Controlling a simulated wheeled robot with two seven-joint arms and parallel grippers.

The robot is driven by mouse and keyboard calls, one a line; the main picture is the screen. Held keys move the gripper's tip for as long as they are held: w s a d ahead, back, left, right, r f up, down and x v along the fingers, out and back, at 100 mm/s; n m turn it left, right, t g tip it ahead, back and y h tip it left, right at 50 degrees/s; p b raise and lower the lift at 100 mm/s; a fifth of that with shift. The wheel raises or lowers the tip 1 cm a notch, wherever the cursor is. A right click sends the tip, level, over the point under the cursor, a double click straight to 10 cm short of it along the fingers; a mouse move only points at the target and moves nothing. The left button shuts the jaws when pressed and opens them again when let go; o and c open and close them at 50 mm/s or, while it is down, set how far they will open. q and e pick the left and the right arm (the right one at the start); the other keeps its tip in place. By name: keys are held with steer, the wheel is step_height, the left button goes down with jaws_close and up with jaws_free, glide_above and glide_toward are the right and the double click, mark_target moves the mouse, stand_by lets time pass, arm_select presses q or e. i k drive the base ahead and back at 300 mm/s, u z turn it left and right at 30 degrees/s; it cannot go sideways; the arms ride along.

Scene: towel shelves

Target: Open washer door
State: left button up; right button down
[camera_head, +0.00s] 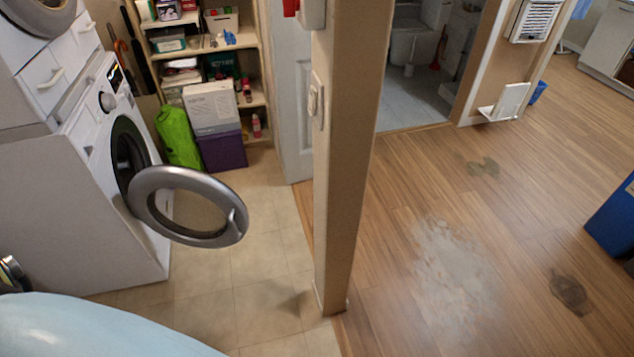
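The white washer (93,180) stands at the left, its front facing right. Its round door (160,218), a grey ring with a see-through middle, stands swung open, out over the tiled floor. A small handle (232,220) shows at the door's free right edge. The dark round drum opening (128,152) is partly uncovered behind the door. The control knob (106,101) is above it. I cannot make out either gripper in the head view. A small dark and metallic part at the far left edge is too cut off to identify.
A tan wall post (345,160) stands right of the door, with a gap between. Shelves (203,50), a green bag (178,138) and stacked boxes (214,125) are behind it. The tiled floor (262,265) between door and post is clear. A pale blue surface fills the lower left.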

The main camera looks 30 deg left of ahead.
mark_target(140, 199)
steer(key=z, duration=0.55)
steer(key=i, duration=2.8)
steer(key=u, duration=2.15)
steer(key=i, duration=1.65)
steer(key=u, duration=1.35)
steer(key=i, duration=1)
steer(key=u, duration=2.45)
